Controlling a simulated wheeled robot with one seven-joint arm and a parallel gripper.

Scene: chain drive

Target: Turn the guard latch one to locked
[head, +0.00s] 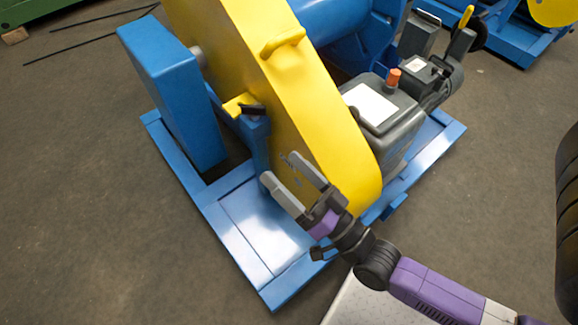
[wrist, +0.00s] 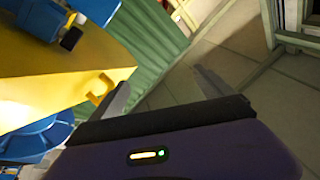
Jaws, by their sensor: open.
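A yellow chain guard (head: 309,110) stands on a blue base frame. A small latch with a black handle (head: 253,109) sits at its left side, on top of a blue post (head: 258,140) beside a yellow tab (head: 238,104). I take this for guard latch one; I cannot tell its locked or unlocked state. In the wrist view, the black latch handle (wrist: 71,38) shows at the upper left, away from the fingers. My gripper (head: 281,169) is open and empty, in front of the guard and lower right of the latch. It also shows in the wrist view (wrist: 160,79).
A yellow grab handle (head: 283,42) sticks out from the guard's face. A blue box-like block (head: 173,90) stands left of the post. A grey motor housing (head: 388,120) is behind the guard's right end. The floor left of the base is clear.

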